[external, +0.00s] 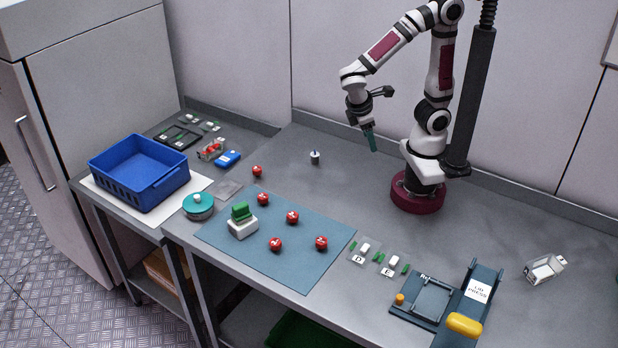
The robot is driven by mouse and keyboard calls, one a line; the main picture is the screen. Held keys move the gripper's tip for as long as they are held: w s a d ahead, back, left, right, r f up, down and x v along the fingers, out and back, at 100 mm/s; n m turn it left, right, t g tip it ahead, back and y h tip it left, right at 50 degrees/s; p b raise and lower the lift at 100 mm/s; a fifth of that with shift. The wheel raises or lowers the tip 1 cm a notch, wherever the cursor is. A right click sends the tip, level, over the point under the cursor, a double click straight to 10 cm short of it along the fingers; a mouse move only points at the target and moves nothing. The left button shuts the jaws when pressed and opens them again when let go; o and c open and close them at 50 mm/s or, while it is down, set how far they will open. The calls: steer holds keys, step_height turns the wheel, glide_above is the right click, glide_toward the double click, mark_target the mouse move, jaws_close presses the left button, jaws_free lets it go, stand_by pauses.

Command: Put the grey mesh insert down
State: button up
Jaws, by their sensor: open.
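A flat grey square (228,188), which looks like the mesh insert, lies on the table near its left edge, between the teal round container and the blue mat. Its mesh is too small to make out. My gripper (372,146) hangs above the back of the table, with its teal fingers pointing down. It is open, and nothing shows between the fingers. It is well to the right of the grey square and apart from it.
A blue crate (130,185) stands at the left. The lid press (440,300) is at the front right. The table between my gripper and the mat is mostly clear.

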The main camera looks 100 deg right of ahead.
steer(key=s+a+r+m+t+y, duration=0.2)
steer(key=s+a+m+t+y, duration=0.1)
steer(key=s+a+m+y, duration=0.1)
steer(key=a+m, duration=0.1)
steer(key=a, duration=0.1)
steer(key=shift+a+r+m+t, duration=0.25)
steer(key=shift+a+m+t, duration=0.05)
steer(key=shift+a, duration=0.1)
stand_by(0.6)
